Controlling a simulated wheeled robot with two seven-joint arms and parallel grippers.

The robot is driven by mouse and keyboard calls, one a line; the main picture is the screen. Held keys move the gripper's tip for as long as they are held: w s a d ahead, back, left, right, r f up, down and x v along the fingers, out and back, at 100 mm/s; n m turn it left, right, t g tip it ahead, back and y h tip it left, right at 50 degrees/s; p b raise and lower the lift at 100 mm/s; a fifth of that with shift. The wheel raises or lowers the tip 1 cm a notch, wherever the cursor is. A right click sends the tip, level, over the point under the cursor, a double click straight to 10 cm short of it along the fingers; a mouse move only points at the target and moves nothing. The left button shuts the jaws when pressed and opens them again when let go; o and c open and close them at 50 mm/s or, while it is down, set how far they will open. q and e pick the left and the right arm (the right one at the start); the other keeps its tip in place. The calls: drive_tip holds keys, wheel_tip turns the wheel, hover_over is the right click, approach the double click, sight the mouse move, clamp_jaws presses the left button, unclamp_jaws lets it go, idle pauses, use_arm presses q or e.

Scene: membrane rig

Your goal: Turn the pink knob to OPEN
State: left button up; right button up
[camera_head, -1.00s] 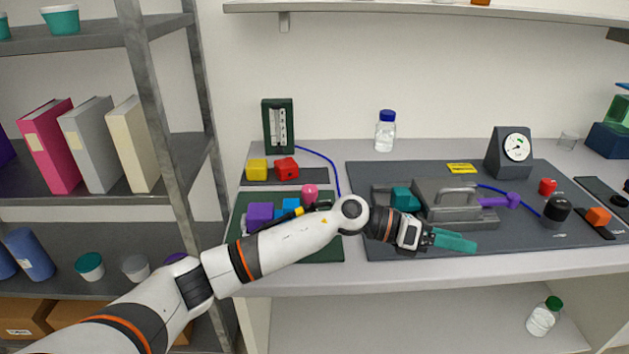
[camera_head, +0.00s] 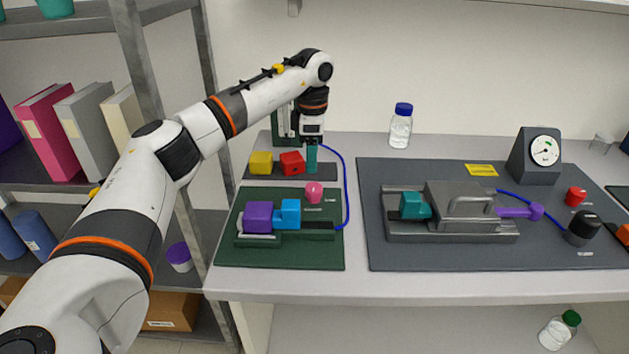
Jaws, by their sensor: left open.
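The pink knob (camera_head: 314,191) stands on the dark green board (camera_head: 240,258), near its back right, behind a blue block (camera_head: 290,213) and a purple block (camera_head: 258,217). A small label lies to its right, too small to read. My left gripper (camera_head: 312,166) points down above the back edge of the green board, behind the knob and apart from it. Its teal fingers are seen edge-on, close to the red block. Nothing shows between them. My right gripper is not in view.
A yellow block (camera_head: 261,163) and a red block (camera_head: 291,162) sit on a dark strip behind the board. A blue tube (camera_head: 346,185) curves along its right side. A grey rig (camera_head: 458,205) and a gauge (camera_head: 540,157) stand on the right mat.

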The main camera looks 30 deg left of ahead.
use_arm(q)
hover_over(314, 186)
wheel_tip(314, 186, down, 4)
drive_tip(key=shift+s+f+p, duration=0.1)
drive_tip(key=shift+s+p, duration=0.05)
drive_tip(key=shift+p, duration=0.15)
wheel_tip(314, 186, down, 4)
drive_tip(key=shift+r+p, duration=0.2)
drive_tip(key=shift+p, duration=0.1)
drive_tip(key=shift+f, duration=0.6)
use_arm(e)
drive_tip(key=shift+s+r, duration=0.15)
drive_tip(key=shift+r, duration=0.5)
use_arm(q)
drive_tip(key=c, duration=1)
